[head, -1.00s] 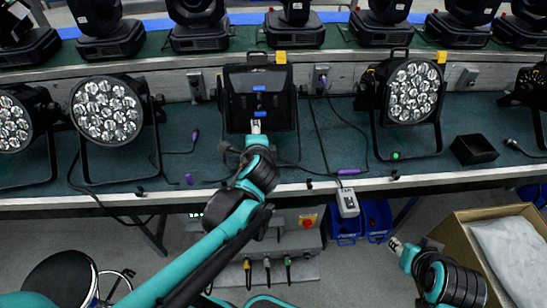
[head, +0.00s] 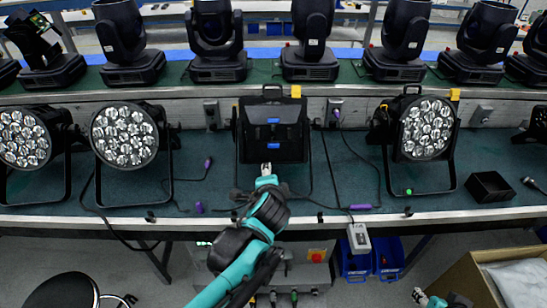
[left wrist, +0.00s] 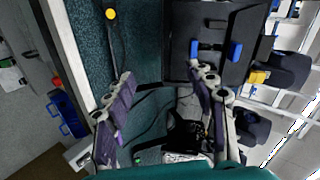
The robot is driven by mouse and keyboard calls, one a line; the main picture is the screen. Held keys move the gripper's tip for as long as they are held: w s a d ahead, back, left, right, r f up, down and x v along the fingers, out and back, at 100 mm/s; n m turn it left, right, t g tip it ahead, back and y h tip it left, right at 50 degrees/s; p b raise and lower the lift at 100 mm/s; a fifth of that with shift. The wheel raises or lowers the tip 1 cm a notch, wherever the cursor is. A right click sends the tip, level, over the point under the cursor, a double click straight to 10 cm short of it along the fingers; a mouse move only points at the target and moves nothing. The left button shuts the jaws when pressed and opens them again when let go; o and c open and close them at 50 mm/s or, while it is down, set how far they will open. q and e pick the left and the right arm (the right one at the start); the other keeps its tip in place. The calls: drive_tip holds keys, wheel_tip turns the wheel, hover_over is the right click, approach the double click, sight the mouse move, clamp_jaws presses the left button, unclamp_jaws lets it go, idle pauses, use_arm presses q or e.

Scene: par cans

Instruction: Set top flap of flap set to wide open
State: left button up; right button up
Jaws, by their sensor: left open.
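The flap set (head: 254,139) is a black square on the middle par can. Its dark panels cover the lamp's front, so no lens shows. Two blue tabs, an upper (head: 273,121) and a lower (head: 273,147), sit on its face. The flap set also shows sideways in the left wrist view (left wrist: 178,45), with the upper tab (left wrist: 235,50) and lower tab (left wrist: 194,48). My left gripper (head: 267,170) is open and empty, just below the lower tab in the picture. Its fingers show in the left wrist view (left wrist: 165,76). My right gripper (head: 418,297) is small at the bottom edge; its jaws are unclear.
Lit-face par cans stand left (head: 124,135) and right (head: 427,129) of the flap set. Moving-head lights (head: 312,40) line the shelf behind. A black open box (head: 490,187) is at right. Cables (head: 345,165) lie on the table. A cardboard box (head: 470,280) is on the floor.

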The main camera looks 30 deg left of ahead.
use_arm(q)
drive_tip(key=w+a+r+m+t+y, duration=0.2)
drive_tip(key=w+a+r+m, duration=0.15)
drive_tip(key=w+m, duration=0.2)
drive_tip(key=m+t+y+p, duration=0.15)
drive_tip(key=m+t, duration=0.25)
drive_tip(key=m, duration=1.1)
approach(274, 120)
drive_tip(key=x, duration=0.2)
drive_tip(key=b+x, duration=0.2)
drive_tip(key=x, duration=0.4)
drive_tip(key=shift+a, duration=0.1)
drive_tip(key=shift+w+a, duration=0.25)
drive_tip(key=shift+w, duration=0.2)
drive_tip(key=shift+r, duration=0.1)
drive_tip(key=shift+c, duration=0.3)
drive_tip(key=c, duration=1.1)
